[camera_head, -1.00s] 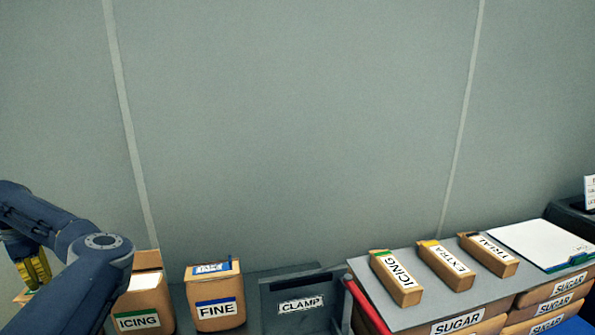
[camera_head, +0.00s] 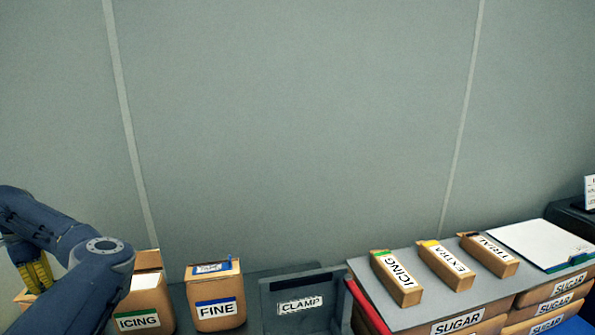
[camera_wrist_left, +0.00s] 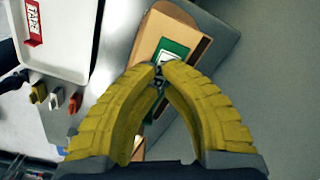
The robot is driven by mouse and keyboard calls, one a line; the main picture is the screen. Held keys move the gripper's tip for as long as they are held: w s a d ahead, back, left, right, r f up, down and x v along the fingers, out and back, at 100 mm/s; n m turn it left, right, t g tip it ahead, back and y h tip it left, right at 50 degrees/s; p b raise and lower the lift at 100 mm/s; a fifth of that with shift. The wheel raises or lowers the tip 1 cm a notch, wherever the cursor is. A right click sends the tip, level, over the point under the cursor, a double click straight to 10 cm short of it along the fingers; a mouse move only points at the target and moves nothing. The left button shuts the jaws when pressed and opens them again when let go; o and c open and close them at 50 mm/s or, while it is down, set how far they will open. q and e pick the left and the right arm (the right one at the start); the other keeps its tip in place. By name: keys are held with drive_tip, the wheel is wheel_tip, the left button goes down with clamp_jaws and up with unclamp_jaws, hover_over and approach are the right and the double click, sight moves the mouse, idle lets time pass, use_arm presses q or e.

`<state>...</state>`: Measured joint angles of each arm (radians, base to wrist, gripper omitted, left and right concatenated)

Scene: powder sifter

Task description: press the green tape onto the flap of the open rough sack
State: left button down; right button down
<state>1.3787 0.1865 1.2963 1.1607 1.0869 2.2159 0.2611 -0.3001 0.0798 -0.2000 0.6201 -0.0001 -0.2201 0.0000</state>
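My left gripper (camera_head: 37,287) has yellow fingers pointing down at the left edge of the head view, over a mostly hidden brown sack (camera_head: 20,296). In the left wrist view its fingertips (camera_wrist_left: 160,70) nearly meet, at the near edge of the green tape (camera_wrist_left: 174,47), and look shut on it. The tape is green with a white patch and lies over or against the brown top of the sack (camera_wrist_left: 195,32). Whether it touches the flap everywhere is hard to tell. The sack's label and front are hidden. My right gripper is not in view.
An ICING sack (camera_head: 147,299) and a FINE sack (camera_head: 218,310) with blue tape stand to the right. A grey CLAMP box (camera_head: 290,285) follows. The wrist view shows a white TAPE tray (camera_wrist_left: 68,40) and small yellow, white and red pieces (camera_wrist_left: 56,97).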

use_arm(q)
drive_tip(key=shift+f, duration=0.4)
idle(0.5)
drive_tip(key=shift+r, duration=0.1)
drive_tip(key=shift+r, duration=3.95)
